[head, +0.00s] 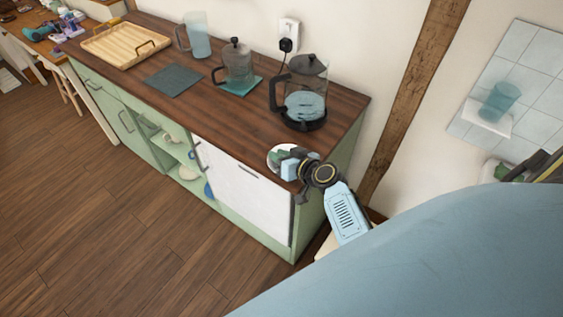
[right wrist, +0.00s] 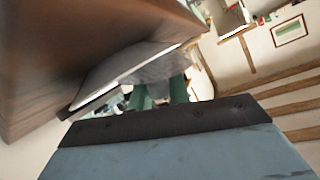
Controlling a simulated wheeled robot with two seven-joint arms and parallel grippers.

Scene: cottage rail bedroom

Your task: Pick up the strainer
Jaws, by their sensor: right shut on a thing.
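My right gripper (head: 286,166) is at the front right corner of the wooden counter. It is shut on a small, pale, round thing, which I take to be the strainer (head: 276,152). Only part of its whitish rim shows around the fingers, so its shape and any handle are hidden. I cannot tell whether it touches the counter. In the right wrist view the green finger pads (right wrist: 158,94) show only in part, and the held thing is not clear. My left gripper is not in view.
On the counter (head: 226,115) stand a black-lidded kettle (head: 305,95), a French press (head: 236,66), a blue pitcher (head: 196,36) and a wooden tray (head: 124,46). A dark slate mat (head: 174,80) lies between. A white appliance door (head: 240,190) is below the counter. The floor (head: 100,200) in front is clear.

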